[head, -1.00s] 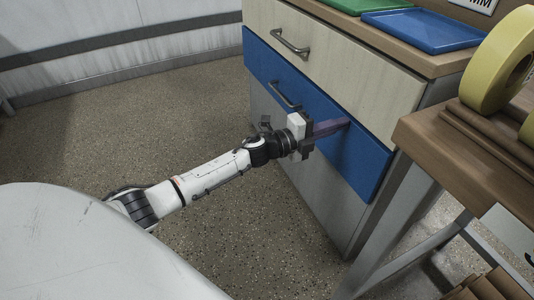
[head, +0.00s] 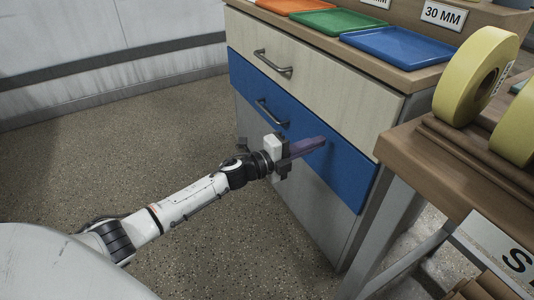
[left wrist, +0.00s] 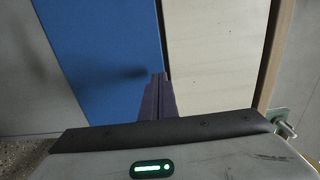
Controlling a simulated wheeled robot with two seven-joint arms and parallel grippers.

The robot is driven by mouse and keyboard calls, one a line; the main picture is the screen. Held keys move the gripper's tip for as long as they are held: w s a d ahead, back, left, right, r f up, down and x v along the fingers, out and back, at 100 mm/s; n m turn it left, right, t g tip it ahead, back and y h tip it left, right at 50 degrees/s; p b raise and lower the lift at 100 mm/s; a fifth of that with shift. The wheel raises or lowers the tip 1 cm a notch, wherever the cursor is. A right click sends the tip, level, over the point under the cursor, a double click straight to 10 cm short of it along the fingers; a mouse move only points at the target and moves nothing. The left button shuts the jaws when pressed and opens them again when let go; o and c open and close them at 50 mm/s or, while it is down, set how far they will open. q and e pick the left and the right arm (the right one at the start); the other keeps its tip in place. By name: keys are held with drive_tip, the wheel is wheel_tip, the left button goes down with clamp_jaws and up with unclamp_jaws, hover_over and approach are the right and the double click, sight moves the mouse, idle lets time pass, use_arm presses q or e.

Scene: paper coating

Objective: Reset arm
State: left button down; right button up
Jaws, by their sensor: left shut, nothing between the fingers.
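My left arm reaches in from the left in the head view. My left gripper (head: 321,142) is shut and empty, its dark purplish fingers together and pointing at the blue drawer front (head: 345,172). It is to the right of that drawer's metal handle (head: 271,112) and is not holding it. I cannot tell whether the fingertips touch the drawer. The left wrist view shows the closed fingers (left wrist: 158,82) in front of the border between the blue panel (left wrist: 110,50) and the pale panel (left wrist: 205,50). My right gripper is not in view.
The cabinet has a pale upper drawer (head: 325,72); orange, green (head: 341,21) and blue trays (head: 412,42) lie on top. At right, a wooden table (head: 405,150) bears yellow tape rolls (head: 476,76) close to the cabinet. Speckled floor (head: 130,150) is free at left.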

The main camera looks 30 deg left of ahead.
use_arm(q)
drive_tip(key=p+v, duration=0.1)
drive_tip(key=v, duration=0.9)
drive_tip(key=shift+s+a+p, duration=0.15)
drive_tip(key=shift+s+p, duration=0.1)
drive_tip(key=shift+p, duration=0.15)
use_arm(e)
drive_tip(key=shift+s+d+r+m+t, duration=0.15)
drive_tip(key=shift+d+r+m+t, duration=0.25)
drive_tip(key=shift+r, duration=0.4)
